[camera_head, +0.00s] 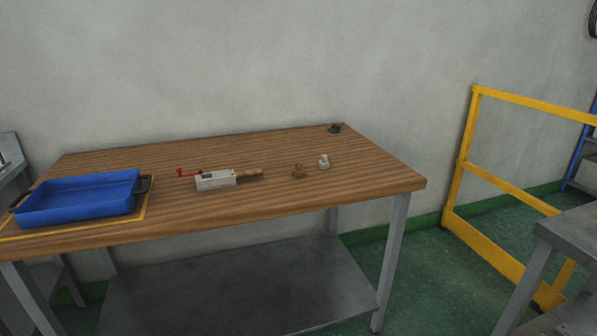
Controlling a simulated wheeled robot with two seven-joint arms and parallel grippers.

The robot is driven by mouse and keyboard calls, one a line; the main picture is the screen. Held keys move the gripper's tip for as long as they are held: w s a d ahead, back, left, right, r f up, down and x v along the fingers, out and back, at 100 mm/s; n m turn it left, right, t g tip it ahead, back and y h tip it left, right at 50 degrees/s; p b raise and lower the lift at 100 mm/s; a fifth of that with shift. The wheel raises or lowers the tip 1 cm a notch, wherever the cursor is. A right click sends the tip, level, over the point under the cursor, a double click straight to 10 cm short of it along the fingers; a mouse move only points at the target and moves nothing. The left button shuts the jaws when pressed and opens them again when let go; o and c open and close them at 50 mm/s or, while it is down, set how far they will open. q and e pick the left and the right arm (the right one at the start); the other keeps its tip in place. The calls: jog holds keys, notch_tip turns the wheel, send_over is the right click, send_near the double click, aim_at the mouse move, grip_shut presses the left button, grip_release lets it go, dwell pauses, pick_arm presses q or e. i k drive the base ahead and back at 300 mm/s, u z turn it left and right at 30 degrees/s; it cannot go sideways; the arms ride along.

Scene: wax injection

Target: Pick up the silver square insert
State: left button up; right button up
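A silver-grey rectangular block (215,181) lies near the middle of the wooden table (300,204), with a red-tipped part (181,173) at its left and a brown wooden handle (250,173) at its right. A small silver-white piece (324,161) stands further right. I cannot tell which of these is the square insert, as both are small in the head view. Neither of my grippers is in view.
A blue tray (75,210) with dark handles sits at the table's left. A small brown-gold piece (298,171) is beside the silver-white piece, and a dark green piece (334,128) is at the back right. A yellow railing (462,170) stands to the right.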

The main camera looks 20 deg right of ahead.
aim_at(323, 163)
jog(key=z, duration=0.55)
jog(key=i, duration=1.3)
jog(key=u, duration=0.75)
